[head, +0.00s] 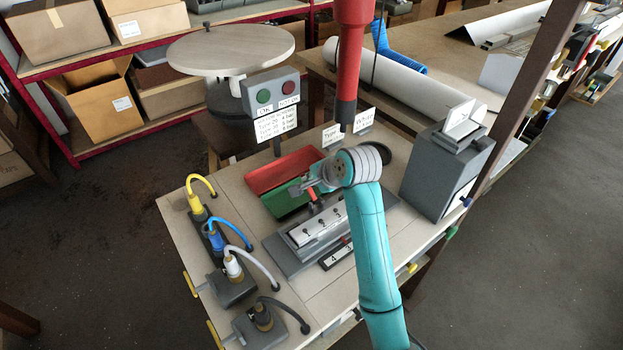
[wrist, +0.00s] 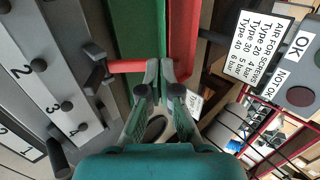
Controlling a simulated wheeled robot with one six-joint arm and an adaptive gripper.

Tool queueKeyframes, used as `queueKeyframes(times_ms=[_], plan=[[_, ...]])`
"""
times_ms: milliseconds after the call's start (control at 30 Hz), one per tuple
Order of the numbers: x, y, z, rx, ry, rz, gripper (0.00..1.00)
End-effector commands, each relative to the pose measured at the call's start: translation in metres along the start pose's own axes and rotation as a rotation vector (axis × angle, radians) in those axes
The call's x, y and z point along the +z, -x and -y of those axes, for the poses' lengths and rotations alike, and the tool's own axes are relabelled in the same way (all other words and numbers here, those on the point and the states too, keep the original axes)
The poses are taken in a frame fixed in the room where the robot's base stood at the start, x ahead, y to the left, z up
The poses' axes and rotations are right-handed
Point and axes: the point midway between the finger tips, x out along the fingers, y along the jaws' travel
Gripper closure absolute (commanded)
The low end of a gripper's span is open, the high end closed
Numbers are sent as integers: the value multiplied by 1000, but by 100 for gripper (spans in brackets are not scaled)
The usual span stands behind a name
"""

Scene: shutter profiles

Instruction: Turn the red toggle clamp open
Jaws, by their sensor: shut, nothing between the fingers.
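The red toggle clamp handle (wrist: 127,66) shows in the wrist view as a red bar. It runs from a dark clamp body (wrist: 98,72) at the left toward my fingertips. My gripper (wrist: 160,72) is shut and empty, its tips at the right end of the red bar. I cannot tell whether they touch it.
A red bin (head: 268,173) and a green bin (head: 280,203) lie just behind the clamp. A sign post with buttons (head: 270,92) stands behind them. Several connectors with coloured hoses (head: 232,268) line the left edge. A grey box (head: 440,170) stands at the right.

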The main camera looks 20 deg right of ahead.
Motion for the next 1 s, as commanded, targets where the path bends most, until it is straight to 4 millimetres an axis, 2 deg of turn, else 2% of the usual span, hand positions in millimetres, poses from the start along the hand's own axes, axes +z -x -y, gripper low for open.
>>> queueKeyframes(times_ms=[167,467,800,1000], plan=[[0,-2,1,0,0,0,100],[0,-30,8,1,0,1,100],[0,-28,8,0,0,0,100],[-1,-5,9,-3,0,-1,100]])
